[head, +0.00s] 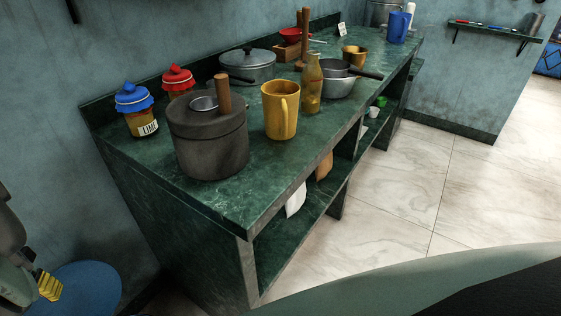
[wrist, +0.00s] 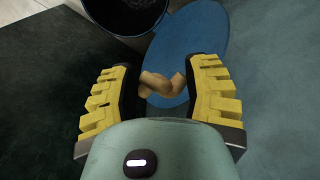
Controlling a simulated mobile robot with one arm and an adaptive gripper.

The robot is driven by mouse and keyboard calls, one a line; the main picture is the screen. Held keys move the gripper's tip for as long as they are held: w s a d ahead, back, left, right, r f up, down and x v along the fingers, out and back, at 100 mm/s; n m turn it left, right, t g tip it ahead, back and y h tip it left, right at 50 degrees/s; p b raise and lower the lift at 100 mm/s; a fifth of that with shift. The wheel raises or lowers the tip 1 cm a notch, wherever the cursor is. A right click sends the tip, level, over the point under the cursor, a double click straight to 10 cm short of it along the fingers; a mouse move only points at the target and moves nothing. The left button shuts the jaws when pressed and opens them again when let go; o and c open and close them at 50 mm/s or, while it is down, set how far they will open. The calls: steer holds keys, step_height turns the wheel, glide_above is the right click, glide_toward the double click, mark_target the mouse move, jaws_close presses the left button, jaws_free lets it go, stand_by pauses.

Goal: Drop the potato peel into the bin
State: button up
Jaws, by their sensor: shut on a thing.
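The potato peel (wrist: 160,84) is a light brown, curled piece. It sits between the two yellow-padded fingers of my gripper (wrist: 160,76) in the wrist view, and the gripper is shut on it. A round container with a dark inside (wrist: 126,10), which looks like the bin, is at the top of the wrist view, beyond the fingertips and cut off by the frame. In the head view only part of my gripper (head: 46,286) shows at the lower left edge, and neither peel nor bin can be made out.
A blue oval object (wrist: 192,50) lies below the peel; it also shows in the head view (head: 85,288). A green counter (head: 225,205) stands to the right with a grey pot (head: 208,145), a yellow mug (head: 280,112) and jars. Tiled floor (head: 400,200) is open beyond it.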

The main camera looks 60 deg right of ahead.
steer(key=s+d+f+b, duration=0.1)
steer(key=s+f+b, duration=0.2)
steer(key=f, duration=0.7)
steer(key=s+d+f+m+b, duration=0.1)
steer(key=s+f+b, duration=0.3)
steer(key=f+b, duration=0.4)
steer(key=s+d+f+m+b, duration=0.1)
steer(key=f+b, duration=0.4)
steer(key=f, duration=0.7)
steer(key=s+d, duration=0.1)
steer(key=s, duration=0.1)
steer(key=shift+s+b, duration=0.35)
steer(key=shift+b, duration=0.05)
steer(key=o, duration=0.9)
steer(key=shift+r, duration=0.1)
steer(key=w+a+r+p, duration=0.1)
steer(key=w+r+p, duration=0.2)
steer(key=r, duration=0.7)
steer(key=w+a+r+n+p, duration=0.1)
steer(key=w+r+p, duration=0.3)
steer(key=r+p, duration=0.4)
steer(key=w+a+r+n+p, duration=0.1)
steer(key=w+a+r+p, duration=0.1)
steer(key=r+p, duration=0.4)
steer(key=shift+w+r, duration=0.25)
steer(key=shift+r, duration=0.7)
steer(key=shift+w+r, duration=0.25)
steer(key=shift+r, duration=0.7)
steer(key=shift+w+r, duration=0.25)
steer(key=shift+r, duration=0.7)
